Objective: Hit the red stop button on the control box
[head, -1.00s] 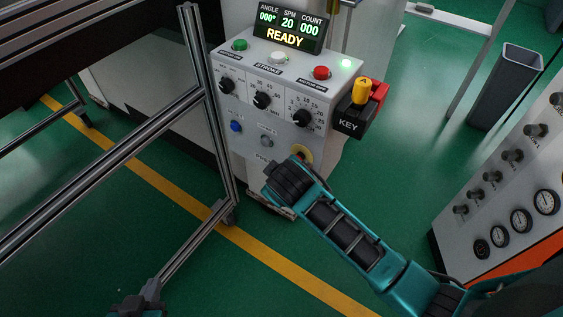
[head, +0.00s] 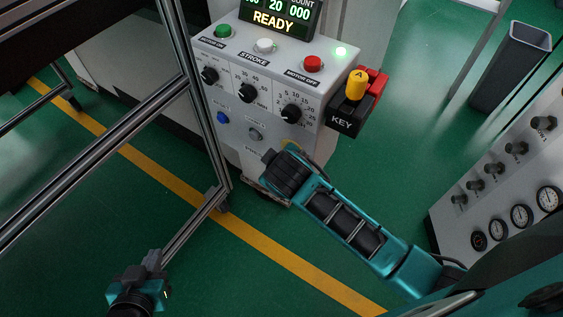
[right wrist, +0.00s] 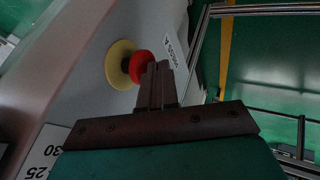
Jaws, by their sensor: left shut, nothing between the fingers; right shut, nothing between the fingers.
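The red stop button (right wrist: 142,65) shows in the right wrist view as a red mushroom head in front of a yellow disc (right wrist: 122,65) on the control box. My right gripper (right wrist: 158,70) is shut and empty, its fingertips overlapping the button's right edge; I cannot tell if they touch. My left gripper (head: 152,260) is shut and empty at the lower left, away from the box.
A red MOTOR OFF button (head: 313,64), dials and a KEY block (head: 345,121) with a yellow knob are on the box. An aluminium frame (head: 190,95) stands left. A gauge panel (head: 500,190) and grey bin (head: 512,65) are right. Green floor lies between.

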